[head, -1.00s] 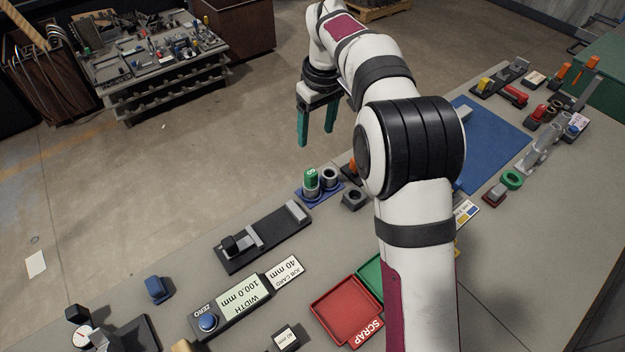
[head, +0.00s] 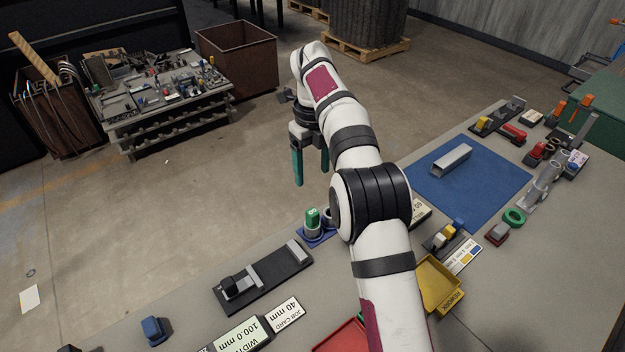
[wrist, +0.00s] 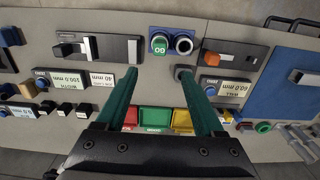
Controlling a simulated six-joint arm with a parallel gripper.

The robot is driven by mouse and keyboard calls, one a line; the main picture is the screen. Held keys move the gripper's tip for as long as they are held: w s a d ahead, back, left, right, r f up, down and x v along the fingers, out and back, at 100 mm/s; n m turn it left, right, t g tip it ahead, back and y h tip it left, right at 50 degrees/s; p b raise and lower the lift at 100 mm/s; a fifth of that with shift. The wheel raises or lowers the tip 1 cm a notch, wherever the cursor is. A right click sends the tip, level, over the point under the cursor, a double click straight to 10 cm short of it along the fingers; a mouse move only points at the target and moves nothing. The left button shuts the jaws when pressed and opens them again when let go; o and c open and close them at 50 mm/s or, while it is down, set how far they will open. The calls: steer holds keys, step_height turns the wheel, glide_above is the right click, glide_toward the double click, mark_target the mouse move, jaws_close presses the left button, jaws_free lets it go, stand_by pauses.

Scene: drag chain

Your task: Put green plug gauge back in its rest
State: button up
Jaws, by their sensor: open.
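The green plug gauge (head: 312,218) stands upright at the left of a small blue rest (head: 318,238), with a grey ring (head: 327,214) beside it, partly hidden by my arm. In the wrist view the green gauge (wrist: 159,44), marked GO, sits in the blue rest (wrist: 171,31) left of the grey ring (wrist: 183,44). How deep it sits cannot be told. My gripper (head: 311,174) is open and empty, above and beyond the rest and apart from the gauge. In the wrist view its green fingers (wrist: 158,75) point toward the rest with nothing between them.
A black slide fixture (head: 263,277) lies left of the rest. A width display (head: 248,332), a job card (head: 284,315), a red bin (head: 345,338) and a yellow bin (head: 440,285) are nearer. A blue mat (head: 480,185) holds a grey channel piece (head: 451,160).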

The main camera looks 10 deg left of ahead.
mark_target(313, 211)
step_height(313, 211, down, 15)
steer(key=shift+r, duration=0.1)
jaws_close()
stand_by(0.4)
steer(key=shift+r, duration=0.1)
